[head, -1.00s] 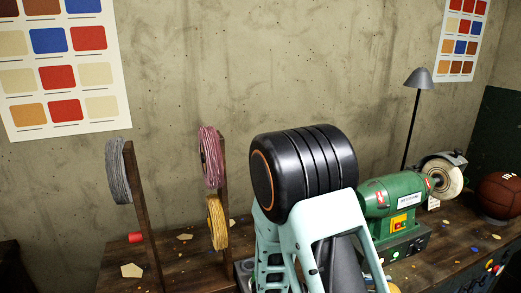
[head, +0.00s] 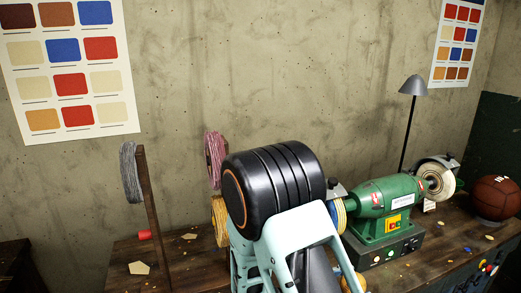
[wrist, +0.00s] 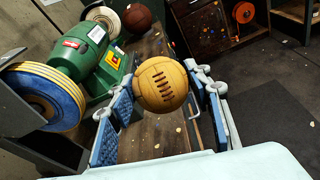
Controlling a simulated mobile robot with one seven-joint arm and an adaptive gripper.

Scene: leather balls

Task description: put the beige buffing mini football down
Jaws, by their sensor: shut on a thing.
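The beige mini football (wrist: 162,84), a tan ball with dark lacing, is in the wrist view. My gripper (wrist: 165,98) is shut on it, with a blue-padded finger on each side. The ball is held above a brown wooden surface (wrist: 160,138); how high, I cannot tell.
A green bench grinder (head: 383,200) stands on the workbench (head: 435,262), close beside my gripper in the wrist view. A brown basketball (head: 496,198) sits to its right. A lamp (head: 413,85) stands behind. Thread spools on wooden posts (head: 153,215) are at left.

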